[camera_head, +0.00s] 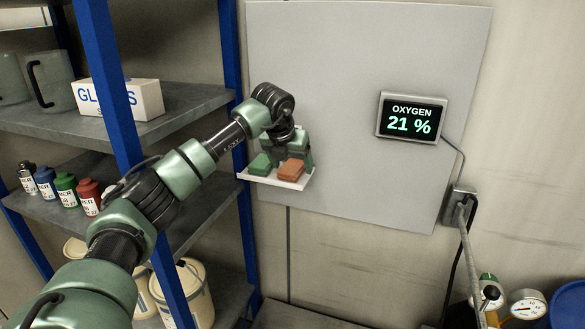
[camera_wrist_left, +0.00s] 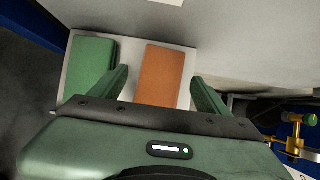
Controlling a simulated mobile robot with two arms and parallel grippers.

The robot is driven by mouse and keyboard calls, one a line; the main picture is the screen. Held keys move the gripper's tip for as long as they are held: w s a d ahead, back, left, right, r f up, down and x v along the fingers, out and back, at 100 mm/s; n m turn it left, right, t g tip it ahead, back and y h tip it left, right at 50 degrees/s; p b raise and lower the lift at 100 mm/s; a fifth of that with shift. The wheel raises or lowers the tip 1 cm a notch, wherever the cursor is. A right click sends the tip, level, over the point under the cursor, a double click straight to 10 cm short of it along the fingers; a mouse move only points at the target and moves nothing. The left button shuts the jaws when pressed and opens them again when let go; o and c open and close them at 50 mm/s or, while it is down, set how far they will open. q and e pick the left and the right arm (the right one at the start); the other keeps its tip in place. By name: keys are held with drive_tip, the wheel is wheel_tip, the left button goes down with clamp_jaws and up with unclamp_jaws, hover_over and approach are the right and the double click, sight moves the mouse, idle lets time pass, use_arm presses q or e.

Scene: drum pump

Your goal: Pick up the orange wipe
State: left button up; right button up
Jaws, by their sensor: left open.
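The orange wipe (camera_head: 291,169) lies on a small white wall shelf (camera_head: 268,181), to the right of a green wipe (camera_head: 260,164). In the left wrist view the orange wipe (camera_wrist_left: 161,75) sits between the two open fingers of my left gripper (camera_wrist_left: 160,85), with a gap on each side. The green wipe (camera_wrist_left: 93,66) lies left of the left finger there. The left gripper (camera_head: 293,150) is over the shelf in the head view and holds nothing. I cannot tell its exact height above the wipe. My right gripper is not in view.
A grey wall panel behind the shelf carries an oxygen display (camera_head: 411,117). A storage rack with blue posts (camera_head: 105,75) stands left, holding a glove box (camera_head: 118,98), several small bottles (camera_head: 66,186) and buckets (camera_head: 190,290). A gauge (camera_head: 527,304) is at lower right.

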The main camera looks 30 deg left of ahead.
sight(291, 168)
use_arm(q)
drive_tip(key=shift+s, duration=0.1)
drive_tip(key=c, duration=1.4)
drive_tip(key=shift+c, duration=0.2)
drive_tip(key=shift+s+r+b, duration=0.1)
drive_tip(key=shift+r+b, duration=0.3)
drive_tip(key=shift+b, duration=0.3)
wheel_tip(291, 168, up, 6)
drive_tip(key=shift+d+f+b, duration=0.1)
drive_tip(key=shift+b, duration=0.65)
drive_tip(key=shift+s+d+r+b, duration=0.1)
drive_tip(key=shift+s+d+b, duration=0.9)
drive_tip(key=shift+s, duration=2.2)
drive_tip(key=shift+s+d+r+b, duration=0.1)
drive_tip(key=shift+s+d+b, duration=0.4)
drive_tip(key=shift+s+b, duration=1.8)
drive_tip(key=shift+s+d+r+b, duration=0.1)
drive_tip(key=shift+s+d+b, duration=0.45)
drive_tip(key=shift+s, duration=3.55)
